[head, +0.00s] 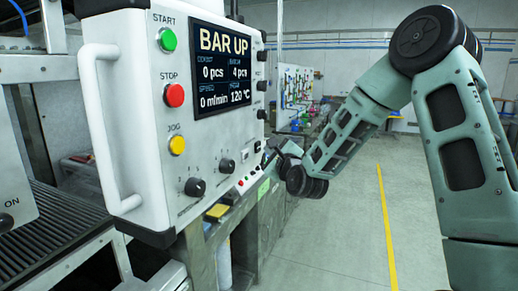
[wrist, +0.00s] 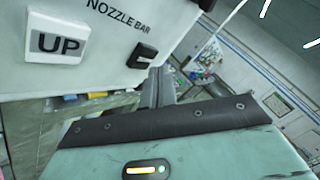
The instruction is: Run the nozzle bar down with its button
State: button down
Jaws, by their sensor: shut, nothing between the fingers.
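The white control panel (head: 140,120) has a screen (head: 226,68) reading BAR UP. In the wrist view, a white panel face (wrist: 100,62) carries the words NOZZLE BAR, a framed UP sign (wrist: 58,43) and a small dark button (wrist: 142,55) right below the words. My gripper (wrist: 159,76) is shut and empty, its fingertips close to the dark button. I cannot tell whether they touch it. In the head view my gripper (head: 268,156) is small and partly hidden at the right edge of the panel.
The panel also has a green START button (head: 167,39), a red STOP button (head: 174,95), a yellow JOG button (head: 177,145) and black knobs (head: 195,188). A white handle (head: 103,130) stands out at its left. The floor (head: 345,230) at the right is clear, with a yellow line.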

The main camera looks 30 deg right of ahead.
jog(key=shift+s+d, duration=0.75)
jog(key=shift+s, duration=0.25)
jog(key=shift+s+d, duration=0.75)
jog(key=shift+s, duration=0.25)
